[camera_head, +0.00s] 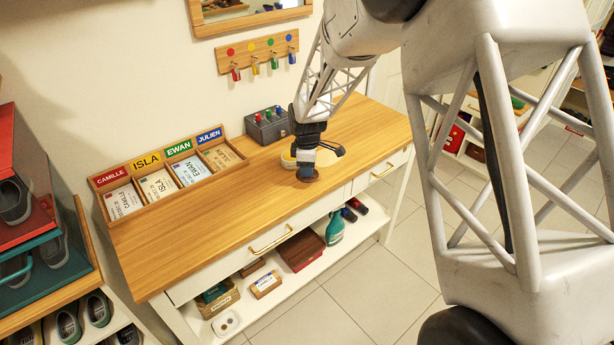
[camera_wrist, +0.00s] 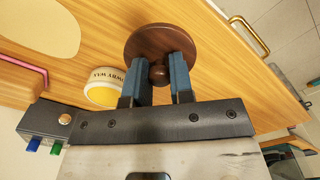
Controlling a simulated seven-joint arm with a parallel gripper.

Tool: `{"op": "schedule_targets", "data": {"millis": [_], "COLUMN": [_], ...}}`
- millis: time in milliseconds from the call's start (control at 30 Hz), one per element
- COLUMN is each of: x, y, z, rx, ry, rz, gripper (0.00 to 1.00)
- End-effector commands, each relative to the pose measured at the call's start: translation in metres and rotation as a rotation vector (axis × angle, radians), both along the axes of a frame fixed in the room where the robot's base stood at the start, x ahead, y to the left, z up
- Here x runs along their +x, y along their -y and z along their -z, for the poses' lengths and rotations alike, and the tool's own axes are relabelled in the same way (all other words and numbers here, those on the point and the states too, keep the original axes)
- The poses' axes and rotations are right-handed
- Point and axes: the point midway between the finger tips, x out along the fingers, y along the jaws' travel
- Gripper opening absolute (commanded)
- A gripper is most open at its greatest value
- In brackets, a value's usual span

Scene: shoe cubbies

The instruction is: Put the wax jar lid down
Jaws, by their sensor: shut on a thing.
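The wax jar lid is a dark brown round disc with a small knob, and it shows in the wrist view (camera_wrist: 147,40). My gripper (camera_wrist: 160,72) has its blue fingers shut on the knob. In the head view, my gripper (camera_head: 307,170) points down over the wooden bench top, with the lid (camera_head: 306,177) under it. The lid is at or just above the wood; I cannot tell if it touches. The wax jar (camera_wrist: 103,88), pale with a yellow top and lettering, stands beside the lid. In the head view the jar (camera_head: 287,161) is partly hidden by my gripper.
A cream oval pad (camera_head: 329,155) lies right of my gripper. A grey box with coloured knobs (camera_head: 266,127) stands behind, against the wall. A wooden name-card tray (camera_head: 133,181) stands at left. The bench top (camera_head: 215,237) is clear at front left.

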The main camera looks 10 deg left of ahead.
Motion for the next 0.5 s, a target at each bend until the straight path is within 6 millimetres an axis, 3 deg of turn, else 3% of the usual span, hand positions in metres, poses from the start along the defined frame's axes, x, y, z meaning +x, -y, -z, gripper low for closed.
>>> {"op": "schedule_targets", "data": {"millis": [500], "x": [0.0011], "y": [-0.0004], "z": [0.0084], "rx": [-0.001], "ry": [-0.002], "rz": [0.0], "gripper": [0.0]}}
